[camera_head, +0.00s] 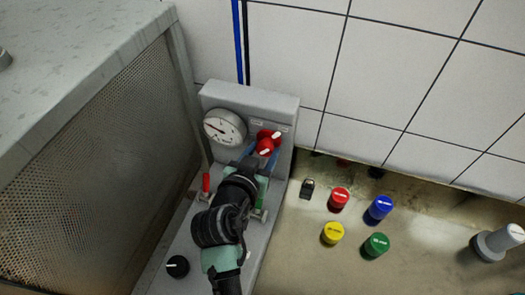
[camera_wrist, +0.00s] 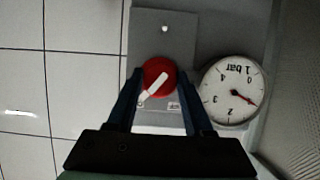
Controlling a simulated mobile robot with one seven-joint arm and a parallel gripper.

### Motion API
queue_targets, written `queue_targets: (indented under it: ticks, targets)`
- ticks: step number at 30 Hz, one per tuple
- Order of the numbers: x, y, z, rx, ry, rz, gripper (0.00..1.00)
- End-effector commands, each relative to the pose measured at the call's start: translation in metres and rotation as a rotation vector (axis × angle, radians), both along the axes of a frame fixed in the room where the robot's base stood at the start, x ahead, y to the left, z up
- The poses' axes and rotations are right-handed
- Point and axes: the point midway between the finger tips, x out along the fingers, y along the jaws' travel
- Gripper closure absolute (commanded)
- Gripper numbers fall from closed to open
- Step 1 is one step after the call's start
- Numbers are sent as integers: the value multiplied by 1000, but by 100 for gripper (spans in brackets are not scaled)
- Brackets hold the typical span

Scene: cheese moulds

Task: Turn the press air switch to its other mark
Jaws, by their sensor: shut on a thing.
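The press air switch is a red round knob (camera_head: 266,143) with a white pointer, on the upper front of a grey press housing (camera_head: 250,97). In the wrist view the red knob (camera_wrist: 160,72) sits between my two blue fingers, and its white pointer slants to the lower left. My gripper (camera_wrist: 159,82) is shut on the knob, one finger on each side. In the head view my gripper (camera_head: 262,155) reaches the knob from below, and my arm covers part of the housing. A small label (camera_wrist: 174,106) lies beside the knob; its text is unreadable.
A round pressure gauge (camera_head: 225,127) is left of the knob, close to my gripper. A red-handled lever (camera_head: 206,182) and a black knob (camera_head: 177,265) are lower down. A perforated metal box (camera_head: 90,150) stands left. Red, blue, yellow and green capped pieces (camera_head: 376,245) stand on the right bench.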

Motion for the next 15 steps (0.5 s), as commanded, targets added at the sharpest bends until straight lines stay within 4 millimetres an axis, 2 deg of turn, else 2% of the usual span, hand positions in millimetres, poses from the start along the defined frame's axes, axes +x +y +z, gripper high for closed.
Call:
queue_targets:
  ticks: [10,15]
  targets:
    - [0,0,-2,154,-51,1,100]
    - [0,0,0,167,-54,1,100]
